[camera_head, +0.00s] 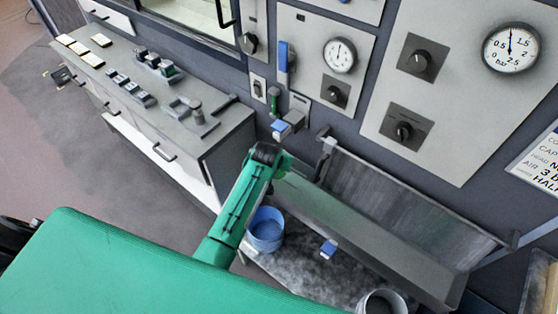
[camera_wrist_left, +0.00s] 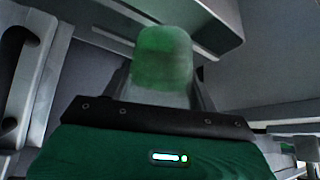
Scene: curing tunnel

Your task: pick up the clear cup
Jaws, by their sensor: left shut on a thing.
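In the left wrist view, my left gripper (camera_wrist_left: 165,95) is shut on a green-tinted, see-through-looking thing that I take for the clear cup (camera_wrist_left: 165,55). Its top is green and blurred, its lower part is greyish, and a dark finger stands on each side. In the head view, my green left arm reaches up to the middle of the picture and bends beside the trough. Its gripper and the cup cannot be made out there. My right gripper is in neither view.
A grey trough (camera_head: 400,235) lies right of my arm. A blue bucket (camera_head: 265,229) and a metal container (camera_head: 384,303) stand near it. A grey cabinet (camera_head: 205,150) with small fittings on top is at left. The wall panel has gauges (camera_head: 511,48) and knobs (camera_head: 416,61). Open floor is at left.

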